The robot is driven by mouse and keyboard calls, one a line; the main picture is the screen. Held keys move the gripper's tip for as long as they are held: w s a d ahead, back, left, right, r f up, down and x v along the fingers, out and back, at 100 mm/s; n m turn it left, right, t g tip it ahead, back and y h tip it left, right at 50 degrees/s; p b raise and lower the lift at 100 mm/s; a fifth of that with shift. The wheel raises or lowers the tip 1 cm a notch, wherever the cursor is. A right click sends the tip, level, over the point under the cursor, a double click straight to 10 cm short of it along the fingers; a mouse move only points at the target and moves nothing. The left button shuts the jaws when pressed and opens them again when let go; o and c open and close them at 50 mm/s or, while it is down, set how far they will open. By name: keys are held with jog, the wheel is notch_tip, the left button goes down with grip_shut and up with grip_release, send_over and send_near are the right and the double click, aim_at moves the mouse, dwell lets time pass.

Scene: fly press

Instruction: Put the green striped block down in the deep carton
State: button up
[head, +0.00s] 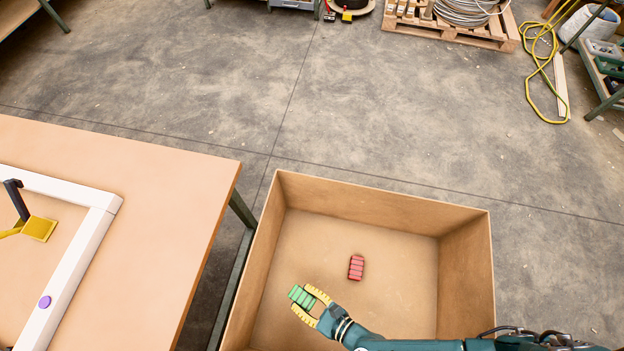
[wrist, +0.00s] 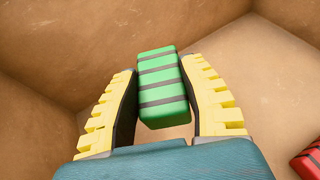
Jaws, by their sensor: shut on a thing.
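The green striped block (head: 301,297) is between the yellow fingers of my gripper (head: 309,301), which is shut on it. In the wrist view the green block (wrist: 162,85), with dark stripes, sticks out past the fingertips of my gripper (wrist: 165,100). The deep carton (head: 465,265) is an open brown box in the lower middle of the head view. My gripper and the block are over the left part of its inside. The carton's walls also show in the wrist view (wrist: 50,110). I cannot tell how far the block is above the carton floor.
A red striped block (head: 356,268) lies on the carton floor, right of my gripper; its edge shows in the wrist view (wrist: 308,160). A table (head: 190,190) with a white frame (head: 85,245) stands left of the carton. The carton floor is otherwise clear where visible.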

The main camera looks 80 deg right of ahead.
notch_tip(320, 180, down, 10)
jog(key=b, duration=0.6)
jog(key=shift+f, duration=0.1)
jog(key=o, duration=1.1)
